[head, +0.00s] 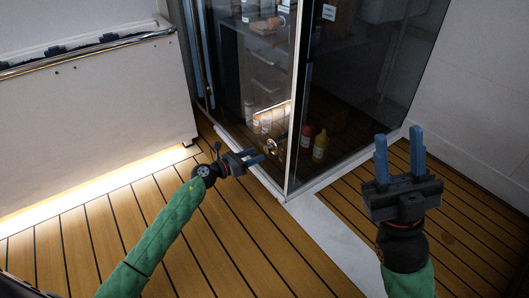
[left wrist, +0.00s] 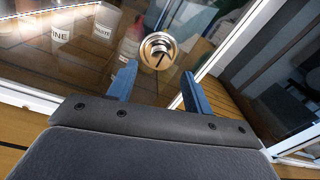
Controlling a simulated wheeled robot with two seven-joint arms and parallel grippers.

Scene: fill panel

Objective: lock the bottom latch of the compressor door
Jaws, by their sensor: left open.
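The compressor door is a glass panel (head: 243,85) in a light metal frame. Its bottom latch is a small round metal knob (head: 272,146) low on the glass near the frame's corner post. In the left wrist view the latch (left wrist: 158,50) is a shiny round disc with a dark slot, beyond and between the fingertips. My left gripper (head: 257,157) is open, its blue fingers pointing at the glass just below and left of the latch; it also shows in the left wrist view (left wrist: 157,75). My right gripper (head: 398,150) is open and empty, fingers up, right of the door.
Several bottles (head: 262,120) stand behind the glass. A white cabinet (head: 90,130) with a metal rail is at the left, lit beneath. The wooden plank floor (head: 230,235) is clear. A white sill (head: 330,235) runs from the door corner.

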